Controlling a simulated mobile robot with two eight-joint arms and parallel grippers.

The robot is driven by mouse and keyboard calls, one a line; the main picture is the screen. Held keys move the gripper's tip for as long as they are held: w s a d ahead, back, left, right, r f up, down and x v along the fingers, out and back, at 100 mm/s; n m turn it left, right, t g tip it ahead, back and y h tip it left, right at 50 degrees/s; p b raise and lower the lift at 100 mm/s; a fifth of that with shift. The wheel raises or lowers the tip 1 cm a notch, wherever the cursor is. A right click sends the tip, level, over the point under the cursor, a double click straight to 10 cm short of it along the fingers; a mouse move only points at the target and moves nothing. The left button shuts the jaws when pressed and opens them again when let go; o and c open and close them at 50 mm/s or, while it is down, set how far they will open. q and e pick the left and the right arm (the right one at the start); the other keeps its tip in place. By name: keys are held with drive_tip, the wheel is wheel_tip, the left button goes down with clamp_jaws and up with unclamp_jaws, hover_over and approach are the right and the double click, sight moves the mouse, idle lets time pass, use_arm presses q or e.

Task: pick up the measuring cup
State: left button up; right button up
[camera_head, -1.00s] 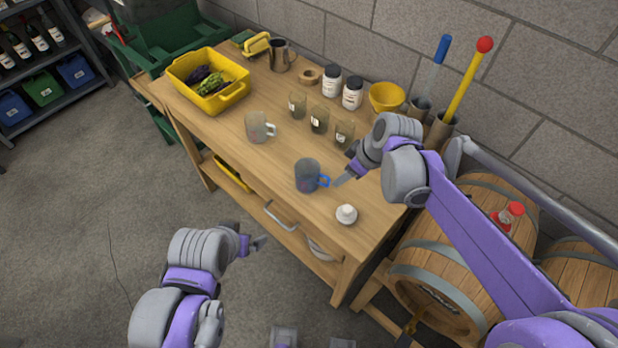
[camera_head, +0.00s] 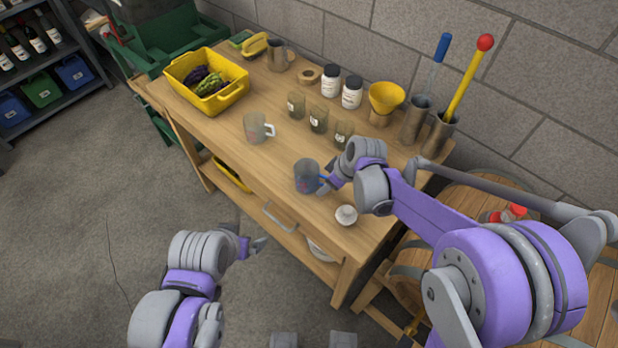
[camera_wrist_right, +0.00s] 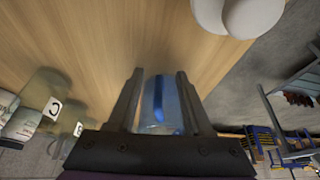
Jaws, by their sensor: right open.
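A clear, bluish-grey measuring cup (camera_head: 306,177) with a blue handle stands upright near the front edge of the wooden bench. A similar clear cup (camera_head: 257,127) with a white handle stands further left and back. My right gripper (camera_head: 325,185) is at the blue handle, on the right side of the nearer cup. In the right wrist view the open fingers (camera_wrist_right: 160,76) have the blue handle (camera_wrist_right: 158,108) between them, with some room at the sides. My left gripper (camera_head: 258,244) hangs over the floor in front of the bench, away from the cups; its finger gap is unclear.
A white round object (camera_head: 346,215) stands close to my right gripper. Several labelled glasses (camera_head: 318,119), white jars (camera_head: 352,93) and a yellow funnel (camera_head: 386,97) stand behind. A yellow crate (camera_head: 207,84) is at the bench's left end. Barrels stand at the right.

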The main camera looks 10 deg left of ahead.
clamp_jaws()
idle(1.4)
